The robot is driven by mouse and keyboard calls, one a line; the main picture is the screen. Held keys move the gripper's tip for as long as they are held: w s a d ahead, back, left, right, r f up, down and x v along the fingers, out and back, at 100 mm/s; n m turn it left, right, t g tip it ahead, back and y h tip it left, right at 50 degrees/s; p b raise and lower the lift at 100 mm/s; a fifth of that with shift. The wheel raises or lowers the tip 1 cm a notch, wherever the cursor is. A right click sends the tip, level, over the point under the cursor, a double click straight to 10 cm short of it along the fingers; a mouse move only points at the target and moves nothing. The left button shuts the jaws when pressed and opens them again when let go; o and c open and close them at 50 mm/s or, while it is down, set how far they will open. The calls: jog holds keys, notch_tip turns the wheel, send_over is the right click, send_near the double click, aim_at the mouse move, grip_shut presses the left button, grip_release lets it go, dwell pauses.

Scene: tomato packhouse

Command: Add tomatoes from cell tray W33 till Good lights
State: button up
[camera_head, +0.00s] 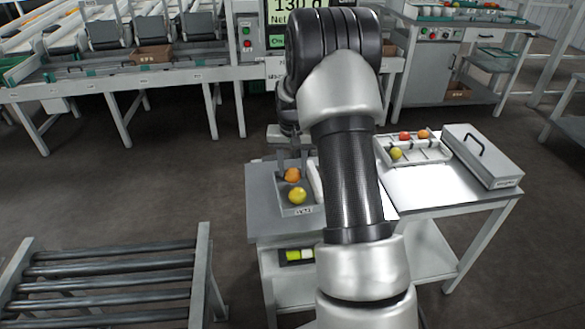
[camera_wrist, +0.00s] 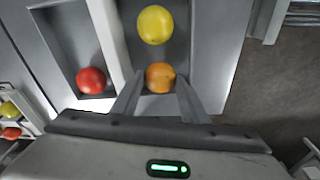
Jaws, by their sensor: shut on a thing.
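My gripper (camera_wrist: 160,88) is shut on an orange tomato (camera_wrist: 160,77), one finger on each side of it. The orange tomato (camera_head: 292,175) also shows in the head view, low over the grey tray (camera_head: 300,211) on the near bench; whether it touches the floor of the tray I cannot tell. A yellow tomato (camera_wrist: 155,24) lies in the same tray. A red tomato (camera_wrist: 91,80) lies in a grey container beyond a pale wall. The tray's label is too small to read. The scale display (camera_head: 292,6) reads 130 g; my arm hides part of it.
A pale divided tray (camera_head: 436,158) with red, orange and yellow tomatoes stands to the right, beside a grey lidded case (camera_head: 482,155). A roller conveyor (camera_head: 105,282) stands at lower left. Open floor (camera_head: 150,180) lies between it and the sorting line behind.

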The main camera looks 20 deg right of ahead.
jog(key=shift+f, duration=0.55)
jog(key=o, duration=0.8)
jog(key=shift+c, duration=1.4)
jog(key=shift+r, duration=0.1)
jog(key=shift+r+p, duration=2.6)
jog(key=shift+r, duration=0.8)
